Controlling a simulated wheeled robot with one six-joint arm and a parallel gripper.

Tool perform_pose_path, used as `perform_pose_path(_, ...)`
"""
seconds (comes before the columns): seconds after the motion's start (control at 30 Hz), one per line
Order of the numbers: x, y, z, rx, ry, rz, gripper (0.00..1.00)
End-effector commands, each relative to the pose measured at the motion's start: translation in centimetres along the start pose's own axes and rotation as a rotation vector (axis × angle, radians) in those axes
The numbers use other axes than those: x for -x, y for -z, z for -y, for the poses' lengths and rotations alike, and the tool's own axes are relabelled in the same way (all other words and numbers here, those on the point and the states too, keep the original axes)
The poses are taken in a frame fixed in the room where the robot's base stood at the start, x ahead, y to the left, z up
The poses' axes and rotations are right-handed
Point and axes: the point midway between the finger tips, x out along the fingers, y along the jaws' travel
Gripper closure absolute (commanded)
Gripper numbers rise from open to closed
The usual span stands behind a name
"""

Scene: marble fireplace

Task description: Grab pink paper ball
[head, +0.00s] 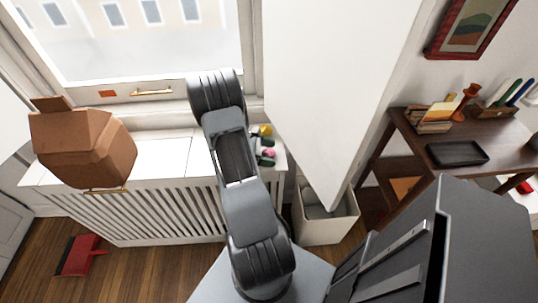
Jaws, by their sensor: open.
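A small cluster of coloured objects sits on the right end of the white slatted radiator cover (160,160), under the window and just right of my arm. A small pink thing (268,152) shows among them, between yellow and dark green pieces. It may be the pink paper ball, but it is too small to tell its shape for sure. My arm rises from the bottom middle and bends near the window, partly covering this end of the cover. My gripper is not visible; how far it is from the pink thing cannot be told.
A brown bag or box-like object (85,148) sits on the cover's left part. A pale bin (325,222) stands on the floor at right, under a large white slanted panel (340,80). A dark wooden desk (475,180) is at far right. A red dustpan (80,255) lies at lower left.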

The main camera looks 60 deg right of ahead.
Motion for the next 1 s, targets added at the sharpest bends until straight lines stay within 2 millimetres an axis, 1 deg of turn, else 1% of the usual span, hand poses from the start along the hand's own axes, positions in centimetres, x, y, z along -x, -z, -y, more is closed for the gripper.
perform_pose_path(0.27,-0.15,0.02,0.0,0.0,-0.001,0.0,0.16)
perform_pose_path(0.8,-0.13,0.02,-0.01,0.0,-0.001,0.0,0.67)
perform_pose_path(1.0,-0.12,0.0,-0.02,-0.001,-0.001,0.0,0.67)
